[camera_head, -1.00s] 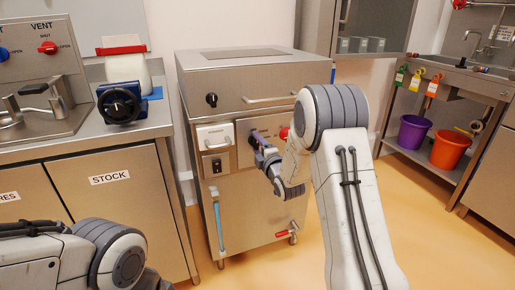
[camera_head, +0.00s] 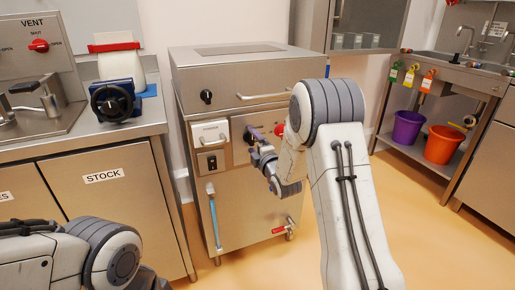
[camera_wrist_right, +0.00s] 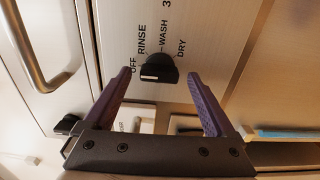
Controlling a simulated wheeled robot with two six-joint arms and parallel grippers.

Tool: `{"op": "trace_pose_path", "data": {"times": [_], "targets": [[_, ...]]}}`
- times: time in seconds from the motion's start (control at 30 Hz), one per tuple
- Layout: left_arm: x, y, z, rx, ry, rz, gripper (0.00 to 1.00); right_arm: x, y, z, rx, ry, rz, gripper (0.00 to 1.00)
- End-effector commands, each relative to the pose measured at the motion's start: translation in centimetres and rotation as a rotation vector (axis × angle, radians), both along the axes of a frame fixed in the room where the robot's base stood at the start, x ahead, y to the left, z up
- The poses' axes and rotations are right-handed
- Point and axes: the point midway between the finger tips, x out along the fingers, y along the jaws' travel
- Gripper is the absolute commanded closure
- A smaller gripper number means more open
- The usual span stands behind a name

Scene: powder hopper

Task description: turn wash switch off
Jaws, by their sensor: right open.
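The wash switch (camera_wrist_right: 158,68) is a round black knob on a steel panel in the right wrist view, with OFF, RINSE, WASH and DRY printed around it. Its white mark lies on its left side, on the side of OFF; I cannot tell whether it lines up exactly. My right gripper (camera_wrist_right: 160,78) is open, with its two purple fingers on either side of the knob, apparently not touching it. In the head view my right gripper (camera_head: 251,137) is in front of the steel machine (camera_head: 250,185) and hides the knob. My left gripper is out of view.
A white box with a switch (camera_head: 212,144) is left of the gripper on the machine front. A curved steel handle (camera_wrist_right: 32,50) shows in the right wrist view. A red-handled valve (camera_head: 283,230) is low on the machine. Floor is clear at right, before the buckets (camera_head: 440,144).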

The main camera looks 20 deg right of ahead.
Motion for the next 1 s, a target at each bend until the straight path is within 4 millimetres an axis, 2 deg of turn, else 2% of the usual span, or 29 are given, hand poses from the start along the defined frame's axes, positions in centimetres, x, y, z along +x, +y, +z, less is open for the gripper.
{"op": "trace_pose_path", "data": {"times": [0.3, 0.5, 0.67, 1.0], "targets": [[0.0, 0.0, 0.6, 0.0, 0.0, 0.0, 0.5, -6.1, -0.3, 0.1, 0.0, 0.003, -0.001, 0.1], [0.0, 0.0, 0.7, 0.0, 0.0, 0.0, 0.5, -8.9, -0.3, 0.1, 0.0, 0.001, 0.0, 0.1], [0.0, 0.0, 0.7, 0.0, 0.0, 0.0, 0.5, -9.7, -0.3, 0.1, -0.001, 0.0, 0.001, 0.1], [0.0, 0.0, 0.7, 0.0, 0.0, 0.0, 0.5, -9.7, -0.3, 0.0, -0.001, 0.0, 0.001, 0.1]]}}
